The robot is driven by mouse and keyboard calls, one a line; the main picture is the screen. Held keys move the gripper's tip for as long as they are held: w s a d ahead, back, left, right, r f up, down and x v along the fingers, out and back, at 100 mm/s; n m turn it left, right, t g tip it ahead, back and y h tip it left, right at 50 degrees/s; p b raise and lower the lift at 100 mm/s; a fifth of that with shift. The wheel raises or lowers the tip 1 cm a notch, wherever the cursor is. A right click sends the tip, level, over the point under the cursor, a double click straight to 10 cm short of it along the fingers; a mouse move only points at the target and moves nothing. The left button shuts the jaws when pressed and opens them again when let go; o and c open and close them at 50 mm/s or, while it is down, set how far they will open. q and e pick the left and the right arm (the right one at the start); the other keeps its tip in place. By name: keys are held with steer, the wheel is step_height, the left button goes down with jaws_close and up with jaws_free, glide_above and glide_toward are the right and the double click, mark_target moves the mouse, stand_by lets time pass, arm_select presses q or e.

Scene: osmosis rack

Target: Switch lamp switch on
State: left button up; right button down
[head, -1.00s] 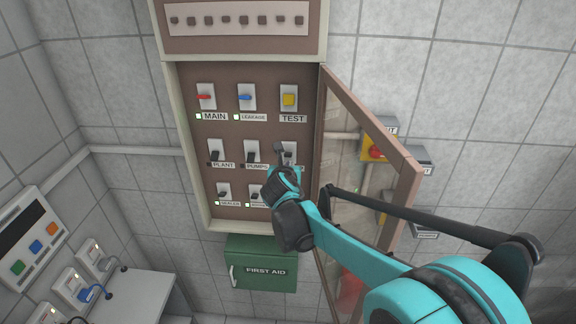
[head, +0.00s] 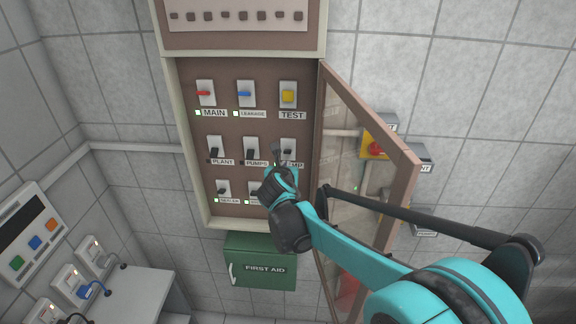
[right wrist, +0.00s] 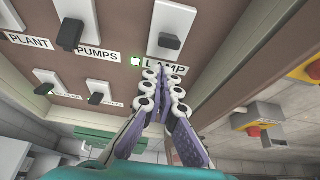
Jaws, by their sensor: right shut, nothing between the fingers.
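The lamp switch (head: 288,147) is a white plate with a dark lever at the right of the middle row in the open panel. In the right wrist view its lever (right wrist: 169,42) shows clearly above the LAMP label (right wrist: 168,67). A small green light (right wrist: 136,62) glows left of that label. My right gripper (right wrist: 165,74) is shut and empty, its fingertips just below the lever and over the label's lower edge, seemingly apart from the lever. In the head view my right gripper (head: 277,152) hides part of the label. My left gripper is out of view.
The pumps switch (head: 251,148) and plant switch (head: 215,148) are to the left, and the yellow TEST switch (head: 288,95) is above. The glazed panel door (head: 411,180) stands open at right, near my arm. A green first-aid box (head: 262,270) hangs below.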

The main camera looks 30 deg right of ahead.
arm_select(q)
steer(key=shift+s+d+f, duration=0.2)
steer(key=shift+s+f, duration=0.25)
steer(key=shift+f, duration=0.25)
arm_select(e)
steer(key=r+v, duration=0.1)
steer(key=v, duration=0.8)
steer(key=shift+d+r, duration=0.2)
steer(key=shift+r, duration=0.15)
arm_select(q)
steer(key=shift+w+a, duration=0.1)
